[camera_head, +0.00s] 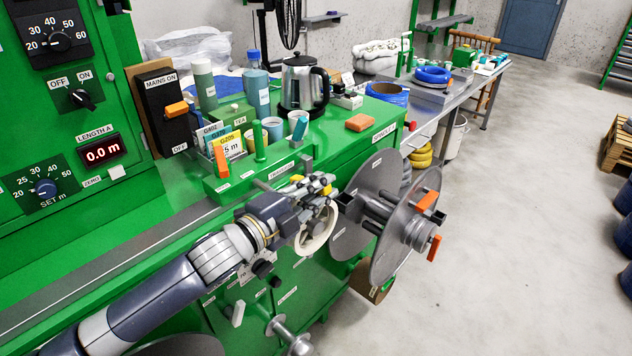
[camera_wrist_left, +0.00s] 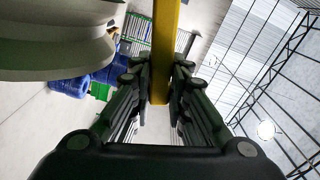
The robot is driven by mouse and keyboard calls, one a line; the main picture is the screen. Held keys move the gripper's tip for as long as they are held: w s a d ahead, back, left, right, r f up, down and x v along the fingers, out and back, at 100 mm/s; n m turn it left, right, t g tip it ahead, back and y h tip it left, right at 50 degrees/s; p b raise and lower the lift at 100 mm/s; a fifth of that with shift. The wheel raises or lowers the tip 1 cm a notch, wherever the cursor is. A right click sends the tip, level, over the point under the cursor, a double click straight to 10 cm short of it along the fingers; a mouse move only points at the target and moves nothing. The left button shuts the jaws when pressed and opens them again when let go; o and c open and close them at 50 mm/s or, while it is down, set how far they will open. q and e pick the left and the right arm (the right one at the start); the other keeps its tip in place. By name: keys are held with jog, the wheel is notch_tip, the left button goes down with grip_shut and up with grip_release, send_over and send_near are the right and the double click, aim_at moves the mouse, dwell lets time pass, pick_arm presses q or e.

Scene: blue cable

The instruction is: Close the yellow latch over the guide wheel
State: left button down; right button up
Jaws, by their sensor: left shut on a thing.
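The cream guide wheel (camera_head: 318,237) is at the front edge of the green machine, just below my left gripper (camera_head: 322,188). In the left wrist view its grooved rim (camera_wrist_left: 55,45) fills the upper left. The yellow latch (camera_wrist_left: 165,45) is a straight bar in that view, running down from the top edge between my finger pads. My left gripper (camera_wrist_left: 160,95) is shut on the latch near the bar's lower end. In the head view only small yellow bits (camera_head: 326,190) show among the fingers; the rest is hidden. My right gripper is in neither view.
A large grey reel (camera_head: 405,230) with orange handles stands close to the right of my left gripper. Behind are an orange block (camera_head: 359,123), a kettle (camera_head: 303,84), cups and a card holder on the green top.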

pick_arm(q)
jog(key=shift+s+d+f+m, duration=0.1)
jog(key=shift+f+m, duration=0.4)
jog(key=shift+m, duration=0.2)
jog(key=c, duration=1.5)
grip_release()
